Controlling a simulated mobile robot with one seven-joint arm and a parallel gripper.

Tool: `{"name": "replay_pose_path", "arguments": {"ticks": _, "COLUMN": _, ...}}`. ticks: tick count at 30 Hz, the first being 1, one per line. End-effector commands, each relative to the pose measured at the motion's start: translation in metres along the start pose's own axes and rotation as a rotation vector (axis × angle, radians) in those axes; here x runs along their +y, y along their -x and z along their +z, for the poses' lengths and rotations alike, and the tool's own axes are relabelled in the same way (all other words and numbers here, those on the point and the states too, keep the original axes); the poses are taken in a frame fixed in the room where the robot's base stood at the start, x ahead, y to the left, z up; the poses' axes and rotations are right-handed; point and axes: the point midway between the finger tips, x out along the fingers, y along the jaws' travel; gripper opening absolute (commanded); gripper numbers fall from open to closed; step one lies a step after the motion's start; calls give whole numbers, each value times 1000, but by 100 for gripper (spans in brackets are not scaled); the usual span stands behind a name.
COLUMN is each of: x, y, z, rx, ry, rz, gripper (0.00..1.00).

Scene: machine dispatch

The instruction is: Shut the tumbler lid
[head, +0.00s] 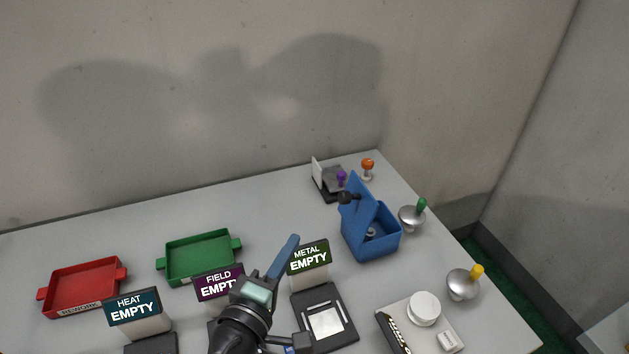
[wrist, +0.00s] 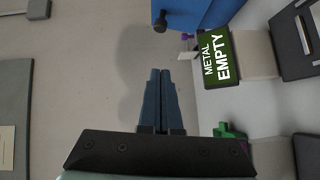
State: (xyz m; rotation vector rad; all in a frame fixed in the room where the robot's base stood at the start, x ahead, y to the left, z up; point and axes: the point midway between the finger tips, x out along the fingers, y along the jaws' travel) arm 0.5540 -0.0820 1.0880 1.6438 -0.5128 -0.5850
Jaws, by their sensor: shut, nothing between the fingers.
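The blue tumbler (head: 372,240) is an open-topped box at the right of the table, with a grey round part inside. Its blue lid (head: 357,207) stands raised and tilted at the left side, with a black knob (head: 346,197) on it. The lid shows as a blue panel (wrist: 205,12) at the top of the wrist view, with the black knob (wrist: 160,21) at its left. My gripper (head: 294,238) is left of the tumbler, apart from the lid. In the wrist view my gripper (wrist: 160,72) has its blue fingers together, empty, below the knob.
The METAL EMPTY sign (head: 309,258) stands between my gripper and the tumbler. A grey device with a purple knob (head: 341,176) is behind the tumbler. Green-topped (head: 411,216) and yellow-topped (head: 463,284) silver knobs are to its right. Green (head: 199,257) and red (head: 84,287) trays lie left.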

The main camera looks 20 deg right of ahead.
Motion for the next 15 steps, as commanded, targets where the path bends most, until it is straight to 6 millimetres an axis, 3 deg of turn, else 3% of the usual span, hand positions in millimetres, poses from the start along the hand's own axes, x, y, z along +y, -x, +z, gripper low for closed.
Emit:
{"name": "replay_pose_path", "arguments": {"ticks": 5, "x": 1, "y": -7, "z": 2, "rx": -7, "ry": 21, "rz": 1, "gripper": 0}}
{"name": "replay_pose_path", "arguments": {"ticks": 15, "x": 2, "y": -69, "z": 2, "rx": -8, "ry": 18, "rz": 1, "gripper": 0}}
